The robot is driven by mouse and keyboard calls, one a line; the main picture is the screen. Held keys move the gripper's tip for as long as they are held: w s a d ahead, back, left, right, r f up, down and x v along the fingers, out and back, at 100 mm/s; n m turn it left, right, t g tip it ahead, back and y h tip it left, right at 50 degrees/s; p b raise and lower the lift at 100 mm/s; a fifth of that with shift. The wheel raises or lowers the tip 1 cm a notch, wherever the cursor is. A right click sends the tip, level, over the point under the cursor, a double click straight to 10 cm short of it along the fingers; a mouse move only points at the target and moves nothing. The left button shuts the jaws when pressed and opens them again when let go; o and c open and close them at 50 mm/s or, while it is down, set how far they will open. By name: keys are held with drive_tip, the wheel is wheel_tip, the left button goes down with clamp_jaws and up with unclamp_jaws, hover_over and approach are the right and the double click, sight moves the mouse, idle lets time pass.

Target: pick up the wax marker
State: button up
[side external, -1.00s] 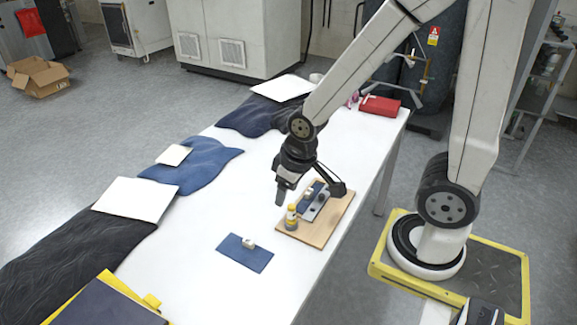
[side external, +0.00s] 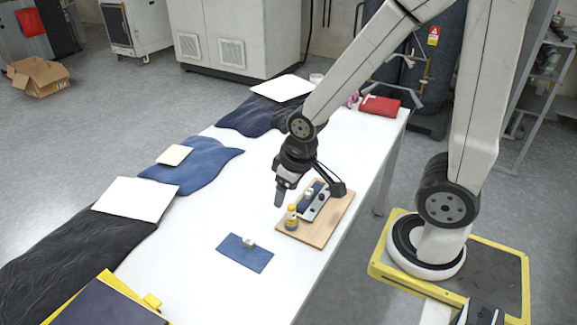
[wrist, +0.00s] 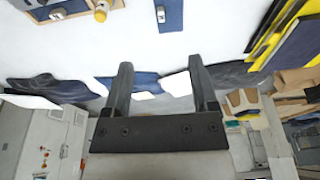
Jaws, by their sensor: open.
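I cannot tell for certain which thing is the wax marker. A small pale piece (side external: 249,243) lies on a small blue cloth (side external: 236,254) on the white table; it also shows at the top of the wrist view (wrist: 160,14). My gripper (side external: 280,192) is above the table beside the board's left edge, apart from these things. In the wrist view its fingers (wrist: 160,64) are spread and empty.
A dark tool with a pale knob (side external: 313,205) lies on the board beside the yellow piece. Folded denim (side external: 200,168) and white sheets (side external: 135,198) line the table's left side. A red case (side external: 380,106) lies at the far end.

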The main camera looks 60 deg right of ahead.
drive_tip(key=n+g, duration=0.2)
drive_tip(key=n, duration=1.2)
hover_over(291, 213)
drive_tip(key=f, duration=1.2)
drive_tip(key=shift+w+f, duration=0.2)
drive_tip(key=shift+f, duration=0.2)
drive_tip(key=shift+d+f+n+g, duration=0.3)
drive_tip(key=shift+d+f+n, duration=0.2)
drive_tip(key=shift+f, duration=1.45)
drive_tip(key=shift+f, duration=0.1)
drive_tip(key=shift+f, duration=2.45)
